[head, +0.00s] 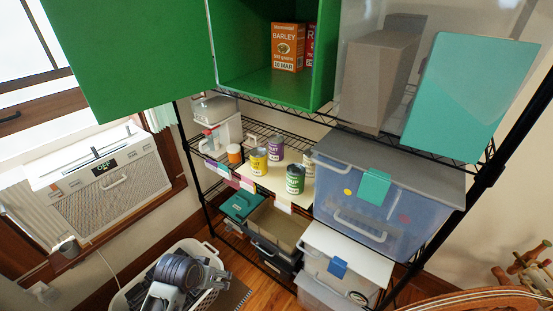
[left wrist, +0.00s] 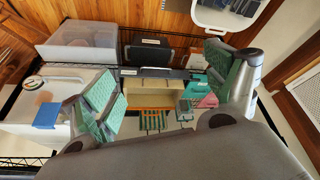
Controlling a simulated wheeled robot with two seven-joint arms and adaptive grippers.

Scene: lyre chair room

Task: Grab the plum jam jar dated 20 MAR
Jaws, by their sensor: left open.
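In the head view several jars or cans stand on a cream-topped wire shelf. They include a purple one (head: 276,148), a yellow one (head: 259,161), a green one (head: 295,179) and a pale one (head: 309,160) partly hidden behind the clear bin. A small orange-and-white jar (head: 235,154) stands further left. Their dates are too small to read, so I cannot tell which is plum dated 20 MAR. My left gripper (head: 186,272) is low, below and left of the jars. In the left wrist view it is open and empty (left wrist: 168,90); no jar shows there. My right gripper is out of view.
A green cabinet (head: 265,88) with a barley box (head: 287,46) stands above the jars, its door swung left. A clear lidded bin (head: 345,205) flanks them on the right. A white laundry basket (head: 123,300) is beside my left gripper. A black shelf post (head: 197,170) stands left.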

